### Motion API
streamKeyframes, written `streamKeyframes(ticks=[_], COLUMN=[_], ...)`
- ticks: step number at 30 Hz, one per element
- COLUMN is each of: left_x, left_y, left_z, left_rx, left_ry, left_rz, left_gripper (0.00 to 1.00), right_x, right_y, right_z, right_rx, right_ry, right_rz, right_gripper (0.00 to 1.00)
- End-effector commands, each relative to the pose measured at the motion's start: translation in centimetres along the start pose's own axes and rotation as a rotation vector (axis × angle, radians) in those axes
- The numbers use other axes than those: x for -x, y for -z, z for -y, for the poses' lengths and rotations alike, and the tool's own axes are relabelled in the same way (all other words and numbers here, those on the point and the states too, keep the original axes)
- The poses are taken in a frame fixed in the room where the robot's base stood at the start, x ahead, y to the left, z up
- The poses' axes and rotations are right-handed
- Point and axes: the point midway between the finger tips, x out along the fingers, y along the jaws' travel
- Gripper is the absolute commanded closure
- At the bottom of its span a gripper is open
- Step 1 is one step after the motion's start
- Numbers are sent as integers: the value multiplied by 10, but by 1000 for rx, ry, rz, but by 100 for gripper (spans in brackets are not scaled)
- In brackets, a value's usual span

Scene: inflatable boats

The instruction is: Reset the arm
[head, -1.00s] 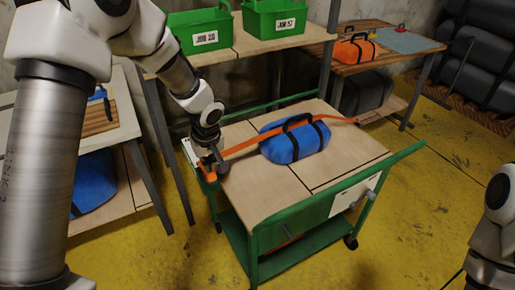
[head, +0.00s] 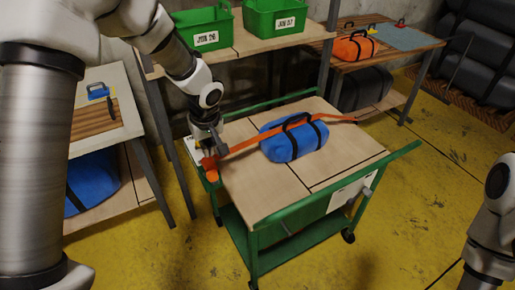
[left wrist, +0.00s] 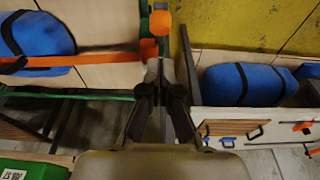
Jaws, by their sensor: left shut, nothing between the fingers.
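My left gripper (head: 214,152) is at the cart's left edge, beside the orange end of a strap. In the left wrist view its fingers (left wrist: 161,72) are together with nothing between them. The orange strap (head: 240,147) runs across the cart's wooden top (head: 255,188) and past a blue bag (head: 293,138) with black bands and handle. The bag and strap also show at the upper left of the left wrist view (left wrist: 40,38). I cannot tell whether the gripper touches the strap end. My right arm shows at the right edge, but its gripper is out of view.
Green bins (head: 204,30) stand on a shelf behind the cart. A left-hand table (head: 93,75) holds a small blue item, with a blue bag (head: 92,182) beneath. An orange bag (head: 354,47) sits on the back table. Yellow floor (head: 400,220) is open at right.

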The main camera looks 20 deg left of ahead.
Motion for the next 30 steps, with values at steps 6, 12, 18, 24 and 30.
streamKeyframes(ticks=[6, 12, 18, 24, 30], left_x=[-1, -1, -1, -57, -148], left_y=[0, 0, 0, -33, -154], left_z=[0, 0, 0, 21, 96], left_rx=[0, 0, 0, -31, -78], left_ry=[1, 1, 1, 108, 298], left_rz=[1, 1, 1, 83, 329], left_gripper=[100, 100, 100, 100, 100], right_x=[-1, -1, -1, -1, -1], right_y=[0, 0, 0, 0, 0], right_z=[0, 0, 0, 0, 0], right_rx=[0, 0, 0, 0, 0], right_ry=[0, 0, 0, 0, 0], right_rz=[1, 1, 1, 1, 1], right_gripper=[58, 58, 58, 58, 58])
